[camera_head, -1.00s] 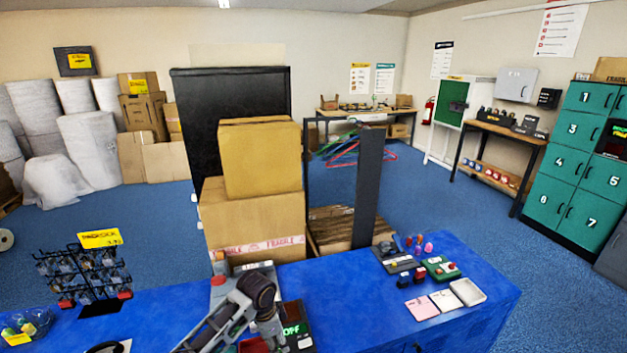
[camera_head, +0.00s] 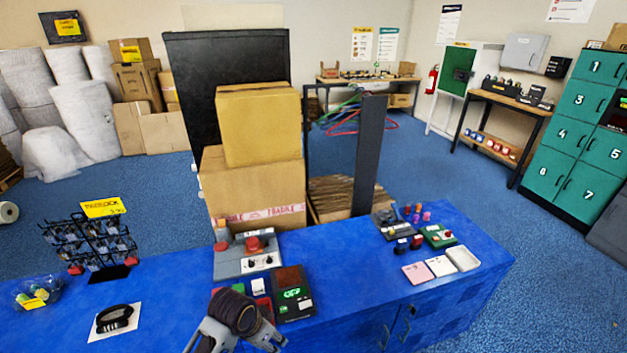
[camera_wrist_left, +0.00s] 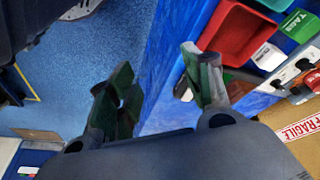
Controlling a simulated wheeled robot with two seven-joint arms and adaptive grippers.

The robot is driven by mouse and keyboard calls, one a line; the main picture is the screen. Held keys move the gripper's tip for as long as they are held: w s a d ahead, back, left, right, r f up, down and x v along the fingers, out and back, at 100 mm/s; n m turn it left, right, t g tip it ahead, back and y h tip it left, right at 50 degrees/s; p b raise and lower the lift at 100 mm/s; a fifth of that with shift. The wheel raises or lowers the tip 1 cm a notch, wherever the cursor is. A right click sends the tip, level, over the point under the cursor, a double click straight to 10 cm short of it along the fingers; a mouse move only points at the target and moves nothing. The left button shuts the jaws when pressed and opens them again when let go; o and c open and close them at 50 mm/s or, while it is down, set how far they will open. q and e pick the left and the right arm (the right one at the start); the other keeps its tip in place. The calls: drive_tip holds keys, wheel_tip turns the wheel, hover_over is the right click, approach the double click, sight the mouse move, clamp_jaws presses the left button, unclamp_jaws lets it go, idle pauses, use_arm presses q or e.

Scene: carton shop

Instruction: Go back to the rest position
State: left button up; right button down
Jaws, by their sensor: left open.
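My left gripper (camera_wrist_left: 156,68) shows in the left wrist view with its two fingers apart and nothing between them. It is beside the edge of the blue counter, with blue floor below on the left of that view. In the head view, a dark joint and grey links of my arm (camera_head: 237,314) stand at the bottom edge, in front of the counter (camera_head: 355,277). The gripper's fingers cannot be made out clearly there. My right gripper is in neither view.
A grey control box with a red button (camera_head: 253,244) and a dark device with a green display (camera_head: 293,295) are on the counter near my arm. A red tray (camera_wrist_left: 237,35) lies close to the fingers. Cartons (camera_head: 252,187) stand behind. A padlock rack (camera_head: 88,240) is at left.

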use_arm(q)
drive_tip(key=shift+s+a+r+n+t+y, duration=0.6)
drive_tip(key=shift+s+a+r+n+y, duration=0.8)
drive_tip(key=shift+s+a+n, duration=2.7)
drive_tip(key=s+a+f+m+g, duration=0.1)
drive_tip(key=s+f, duration=0.1)
drive_tip(key=f, duration=1.4)
drive_tip(key=s+a+f+m, duration=0.1)
drive_tip(key=s+f, duration=0.1)
drive_tip(key=f, duration=1.4)
drive_tip(key=s+a+f, duration=0.2)
drive_tip(key=s+f, duration=0.8)
drive_tip(key=s, duration=0.1)
drive_tip(key=s+a+f+g, duration=0.1)
drive_tip(key=s+a+f, duration=0.1)
drive_tip(key=s+f, duration=0.8)
drive_tip(key=shift+s+a+f+m+g, duration=0.2)
drive_tip(key=shift+s+a+m+g, duration=0.1)
drive_tip(key=shift+s, duration=0.65)
